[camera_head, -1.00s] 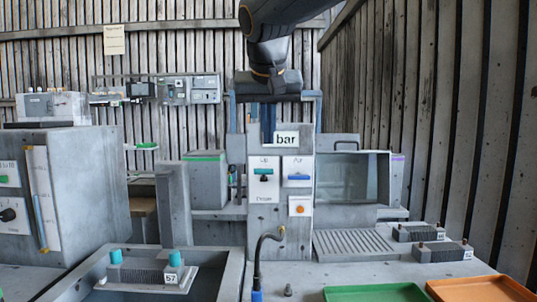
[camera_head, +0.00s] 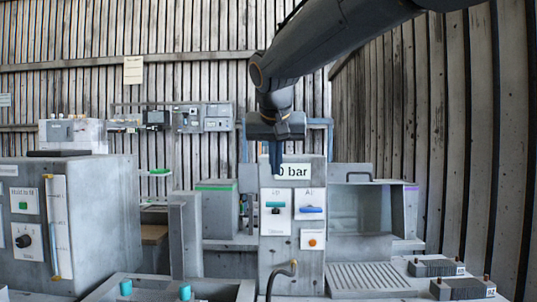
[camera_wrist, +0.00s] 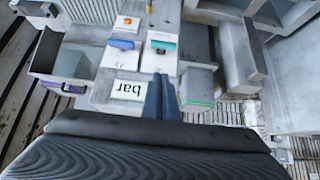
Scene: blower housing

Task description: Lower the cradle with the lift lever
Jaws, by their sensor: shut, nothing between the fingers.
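A grey column carries a white panel with a teal lever handle (camera_head: 275,207), with markings too small to read surely. The handle also shows in the wrist view (camera_wrist: 163,45). My gripper (camera_head: 276,168) is shut and empty, pointing down by the column's top, at the left end of the "0 bar" display (camera_head: 294,171). Its fingers (camera_wrist: 160,80) stand above the lever and apart from it. Low at the left, two teal knobs (camera_head: 184,291) show inside a grey tank (camera_head: 215,283). The body under them is cut off, so I cannot tell the cradle's height.
A second panel has a blue handle (camera_head: 311,210), right of the teal one. An orange button (camera_head: 312,241) sits below. A curved hose (camera_head: 283,277) rises in front of the column. A grey cabinet (camera_head: 95,225) stands left, finned blocks (camera_head: 463,289) right.

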